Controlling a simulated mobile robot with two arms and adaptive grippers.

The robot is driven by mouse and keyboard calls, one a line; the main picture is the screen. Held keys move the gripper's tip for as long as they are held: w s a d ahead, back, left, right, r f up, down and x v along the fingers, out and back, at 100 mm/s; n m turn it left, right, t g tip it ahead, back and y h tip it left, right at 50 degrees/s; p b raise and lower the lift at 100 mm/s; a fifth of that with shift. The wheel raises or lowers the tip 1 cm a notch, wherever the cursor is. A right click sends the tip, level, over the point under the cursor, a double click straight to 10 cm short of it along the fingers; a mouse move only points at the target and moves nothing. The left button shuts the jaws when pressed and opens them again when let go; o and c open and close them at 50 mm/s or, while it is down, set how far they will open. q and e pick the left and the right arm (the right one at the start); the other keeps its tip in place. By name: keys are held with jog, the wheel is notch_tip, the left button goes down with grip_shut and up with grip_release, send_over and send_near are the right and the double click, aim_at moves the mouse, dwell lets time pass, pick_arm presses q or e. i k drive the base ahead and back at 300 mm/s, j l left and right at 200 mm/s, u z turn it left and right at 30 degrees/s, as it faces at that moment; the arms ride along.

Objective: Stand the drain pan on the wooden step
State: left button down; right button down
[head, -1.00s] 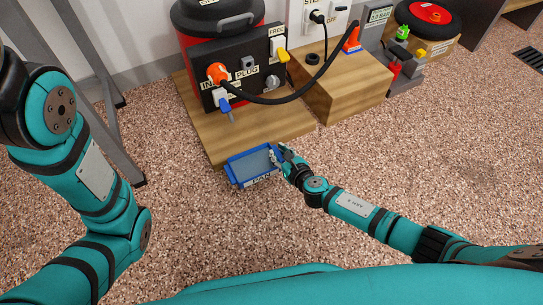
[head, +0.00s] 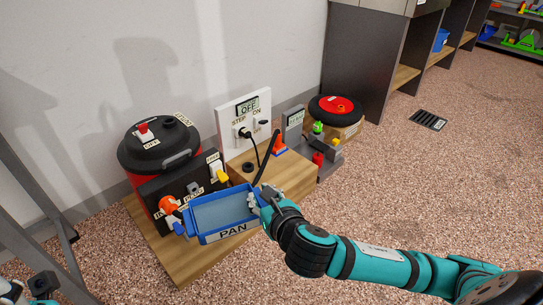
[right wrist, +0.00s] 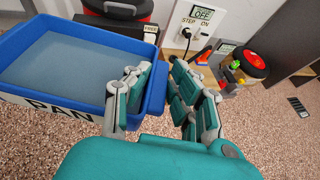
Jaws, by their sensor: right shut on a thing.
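The blue drain pan (head: 232,232), with a white PAN label on its front, is held up off the floor and looks roughly level. My right gripper (head: 261,200) is shut on its right wall; in the right wrist view the fingers (right wrist: 161,66) lie either side of the pan's rim (right wrist: 157,92). The pan's inside is a flat grey-blue. The wooden step (head: 292,178) is the wooden block behind and right of the pan; its near left part is hidden by pan and gripper.
Left of the step, a red and black vacuum (head: 160,145) stands behind a dark plug box (head: 190,180) on a low wooden board (head: 185,262). A black cord (head: 268,158) and orange item (head: 279,146) are at the step. A white socket panel (head: 229,118) stands behind.

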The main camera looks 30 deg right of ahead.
aim_at(272, 165)
jog(key=i+l+z, duration=0.2)
jog(key=i, duration=0.5)
jog(key=i+l+z, duration=0.2)
jog(key=i, duration=0.5)
